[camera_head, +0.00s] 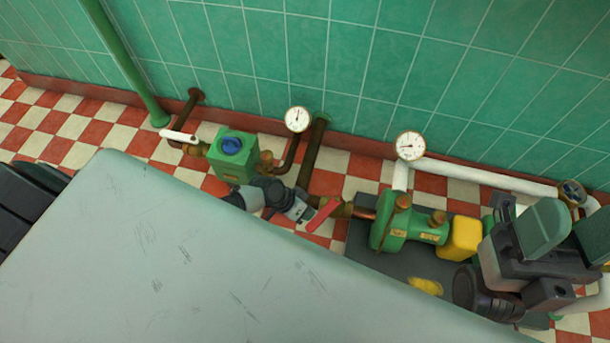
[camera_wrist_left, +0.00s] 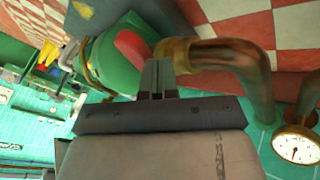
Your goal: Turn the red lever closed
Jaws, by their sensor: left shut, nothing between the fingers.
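The red lever (camera_head: 322,214) sits on the brown and copper pipe line, left of the green pump (camera_head: 395,228). In the left wrist view, a red rounded piece (camera_wrist_left: 132,46), apparently the lever, shows in front of the green body, just beyond the fingers. My left gripper (camera_head: 304,214) is shut and empty, close to the lever's left side. Its fingertips (camera_wrist_left: 158,66) point toward the lever and the brown pipe; whether they touch cannot be told. No right gripper fingers can be made out.
A green box with a blue knob (camera_head: 232,146) and a white-handled lever (camera_head: 178,136) stand to the left. Two gauges (camera_head: 297,119) (camera_head: 410,146) rise near the tiled wall. Brown pipes (camera_head: 312,152) run behind my gripper. A yellow block (camera_head: 460,238) adjoins the pump.

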